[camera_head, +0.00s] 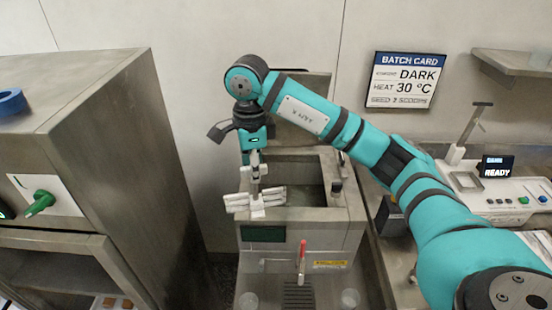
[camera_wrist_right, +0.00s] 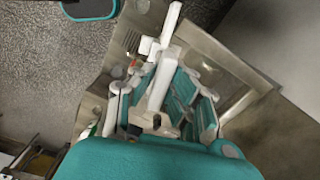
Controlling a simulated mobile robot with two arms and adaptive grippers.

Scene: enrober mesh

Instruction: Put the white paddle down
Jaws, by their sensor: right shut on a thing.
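My right gripper (camera_head: 257,188) hangs over the front of the open tank of the steel machine (camera_head: 300,222). It is shut on the white paddle (camera_wrist_right: 168,40). In the right wrist view, the paddle runs as a long white bar from between the teal-padded fingers of the right gripper (camera_wrist_right: 160,90) toward the top. In the head view, white paddle and pale fingers overlap, so their outlines are hard to separate. I cannot tell whether the paddle touches the machine. My left gripper is not in view.
A steel cabinet with a green knob (camera_head: 40,202) and a blue ring (camera_head: 11,102) stands at left. A red-handled lever (camera_head: 302,252) is on the machine's front. At right are a control panel with a READY display (camera_head: 497,166) and a wall shelf (camera_head: 510,65). A batch card (camera_head: 407,80) hangs behind.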

